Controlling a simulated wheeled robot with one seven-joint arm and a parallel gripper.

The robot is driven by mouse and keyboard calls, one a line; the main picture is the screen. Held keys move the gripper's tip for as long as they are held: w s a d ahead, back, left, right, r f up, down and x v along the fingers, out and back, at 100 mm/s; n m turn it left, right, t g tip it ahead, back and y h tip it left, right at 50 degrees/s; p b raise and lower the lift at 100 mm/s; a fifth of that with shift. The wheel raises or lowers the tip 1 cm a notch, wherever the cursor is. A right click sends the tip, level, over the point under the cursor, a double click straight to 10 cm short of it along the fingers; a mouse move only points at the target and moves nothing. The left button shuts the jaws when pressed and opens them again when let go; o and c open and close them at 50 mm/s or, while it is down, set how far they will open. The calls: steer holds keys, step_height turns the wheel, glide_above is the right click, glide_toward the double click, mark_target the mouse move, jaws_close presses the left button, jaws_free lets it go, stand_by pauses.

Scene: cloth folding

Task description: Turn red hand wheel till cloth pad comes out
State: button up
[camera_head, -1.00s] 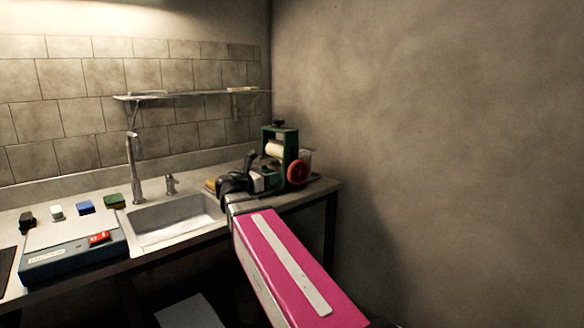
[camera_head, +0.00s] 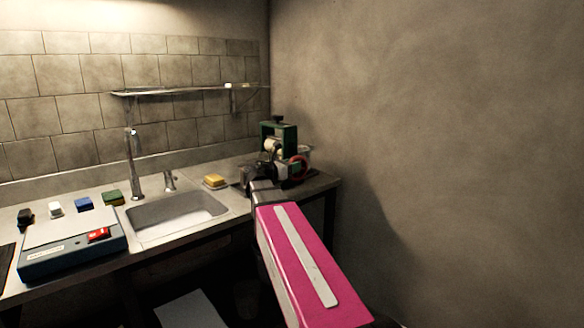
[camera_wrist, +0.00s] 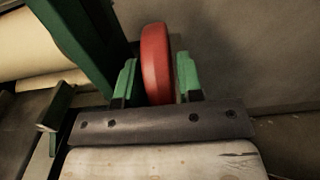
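The red hand wheel (camera_head: 305,166) is on the right side of the green-framed roller press (camera_head: 279,128) on the counter, partly hidden by my gripper in the head view. In the wrist view the wheel (camera_wrist: 156,65) stands edge-on between the two green-padded fingers of my gripper (camera_wrist: 158,80). The fingers flank its rim, with narrow gaps seeming to show on both sides. A cream roller (camera_wrist: 35,42) shows at the left of the wrist view. I cannot make out a separate cloth pad.
A yellow sponge (camera_head: 215,181) lies left of the press, beside the sink (camera_head: 177,216). A grey-blue device with a red switch (camera_head: 98,235) stands at the left, with several small blocks behind it. A wall (camera_head: 420,130) rises close on the right.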

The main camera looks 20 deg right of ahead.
jaws_close()
steer(key=shift+w+d+r+g+y, duration=0.15)
steer(key=shift+r+g+y, duration=0.1)
steer(key=shift+y, duration=0.4)
steer(key=shift+s+d+r+g+y, duration=0.1)
steer(key=shift+g+y, duration=0.15)
steer(key=shift+y, duration=0.4)
steer(key=shift+d+r+g+y, duration=0.15)
steer(key=shift+g+y, duration=0.15)
steer(key=shift+y, duration=0.5)
jaws_free()
